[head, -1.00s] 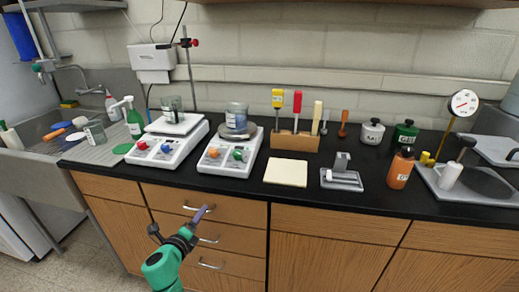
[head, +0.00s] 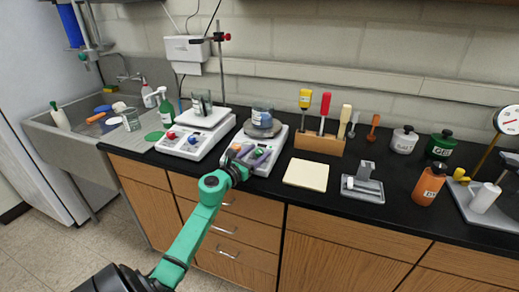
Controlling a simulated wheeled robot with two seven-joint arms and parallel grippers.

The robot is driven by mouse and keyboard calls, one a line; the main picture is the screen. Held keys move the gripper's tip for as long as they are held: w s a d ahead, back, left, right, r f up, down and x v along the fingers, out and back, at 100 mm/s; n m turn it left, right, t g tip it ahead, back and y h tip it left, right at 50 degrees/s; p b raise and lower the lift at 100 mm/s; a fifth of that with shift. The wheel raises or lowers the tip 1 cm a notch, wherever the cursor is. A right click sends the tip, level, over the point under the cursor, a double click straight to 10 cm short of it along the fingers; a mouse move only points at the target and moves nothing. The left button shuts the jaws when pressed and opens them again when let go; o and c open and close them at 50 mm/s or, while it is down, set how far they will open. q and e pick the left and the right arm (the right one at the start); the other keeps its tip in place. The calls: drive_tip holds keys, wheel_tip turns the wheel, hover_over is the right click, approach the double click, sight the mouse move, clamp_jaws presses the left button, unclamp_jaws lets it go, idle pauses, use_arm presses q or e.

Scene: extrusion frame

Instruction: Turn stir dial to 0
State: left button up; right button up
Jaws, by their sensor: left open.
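The right-hand white hotplate (head: 277,143) stands on the black counter with a beaker (head: 262,114) on its round top. Its front panel, with an orange dial and a green dial, is largely covered by my left gripper (head: 247,155). The gripper's purple-grey fingers are open at the panel; I cannot tell whether they touch a dial. The left-hand white hotplate (head: 205,140) has a red dial (head: 171,134) and a blue dial (head: 193,140) and carries another beaker (head: 201,102). Dial labels are too small to read. My right gripper is out of view.
A cream pad (head: 306,174) and a grey metal device (head: 363,185) lie right of the hotplates. A wooden tool rack (head: 319,143) stands behind the pad. A sink (head: 82,140) is at the left. The counter's front edge is clear by the pad.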

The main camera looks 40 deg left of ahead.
use_arm(q)
drive_tip(key=shift+w, duration=0.75)
clamp_jaws()
